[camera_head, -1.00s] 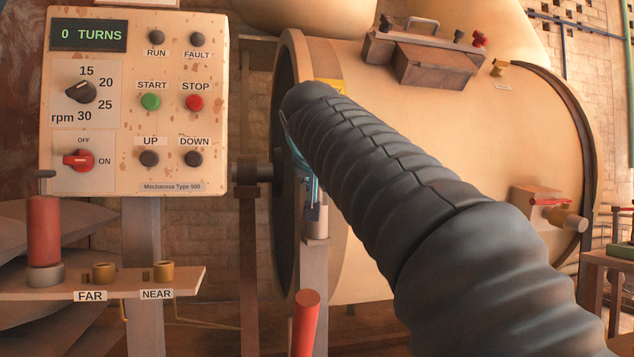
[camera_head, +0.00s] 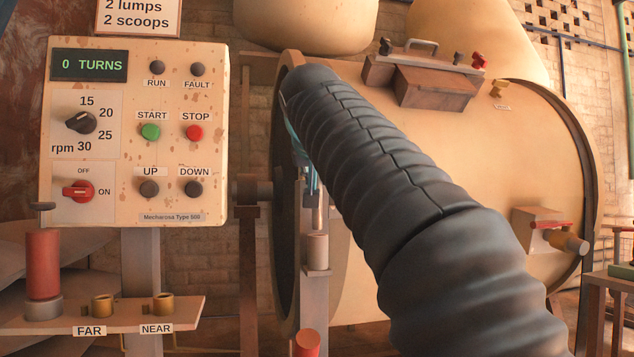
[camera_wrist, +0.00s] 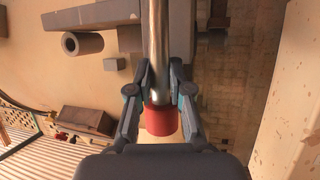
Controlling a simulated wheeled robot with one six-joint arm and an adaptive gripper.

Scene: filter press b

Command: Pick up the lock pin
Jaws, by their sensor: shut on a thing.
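The lock pin is a bright metal rod with a red head, seen in the wrist view (camera_wrist: 160,60). In the head view my gripper (camera_head: 306,165) is mostly hidden behind my dark ribbed arm. Below it, a thin length of the metal rod (camera_head: 318,216) shows above a grey cylindrical socket (camera_head: 317,250) on a post beside the drum. I cannot tell whether the rod's lower end is still inside the socket.
The control panel (camera_head: 135,130) stands at the left. Below it a shelf (camera_head: 200,310) carries brass sockets marked FAR (camera_head: 103,305) and NEAR (camera_head: 163,305), and a red cylinder (camera_head: 43,265). The large cream drum (camera_head: 480,190) fills the right. A red-topped bar (camera_head: 307,343) stands low in front.

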